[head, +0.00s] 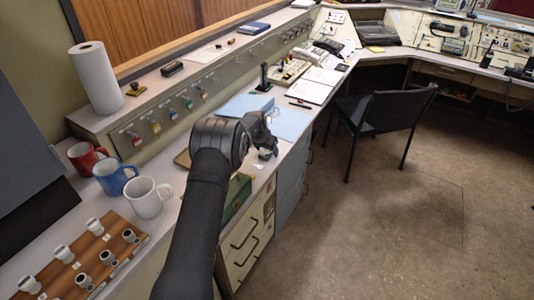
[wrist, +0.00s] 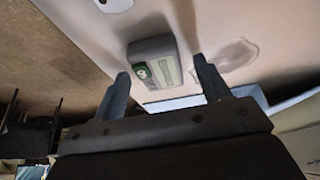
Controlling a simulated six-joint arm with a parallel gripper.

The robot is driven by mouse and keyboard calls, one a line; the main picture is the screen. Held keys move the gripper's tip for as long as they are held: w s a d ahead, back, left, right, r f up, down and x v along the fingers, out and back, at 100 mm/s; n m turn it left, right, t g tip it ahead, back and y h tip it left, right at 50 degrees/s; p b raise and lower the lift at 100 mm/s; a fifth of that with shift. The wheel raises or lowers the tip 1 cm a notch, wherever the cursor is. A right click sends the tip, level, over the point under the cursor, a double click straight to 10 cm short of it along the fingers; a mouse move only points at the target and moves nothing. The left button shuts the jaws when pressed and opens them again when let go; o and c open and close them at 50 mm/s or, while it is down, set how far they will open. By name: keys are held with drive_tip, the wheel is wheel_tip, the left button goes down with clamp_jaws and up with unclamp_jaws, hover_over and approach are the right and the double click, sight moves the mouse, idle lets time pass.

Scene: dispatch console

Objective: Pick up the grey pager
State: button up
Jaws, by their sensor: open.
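The grey pager (wrist: 152,50) lies on the pale desk top in the wrist view. It has a pale green screen and a dark green button at one end. My gripper (wrist: 161,67) is open, with one finger on each side of the pager's near part. The fingertips look apart from it, and nothing is held. In the head view my gripper (head: 268,138) is low over the left desk, beside the blue sheets. The pager is hard to tell from the gripper there.
Blue sheets (head: 291,124) lie just beyond my gripper. A green box (head: 237,196) is at the desk's near side, partly behind my arm. A white mug (head: 147,198) and a blue mug (head: 110,177) stand at left. A black chair (head: 383,113) stands on the floor.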

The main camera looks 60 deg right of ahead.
drive_tip(key=c, duration=1.1)
drive_tip(key=shift+r, duration=0.15)
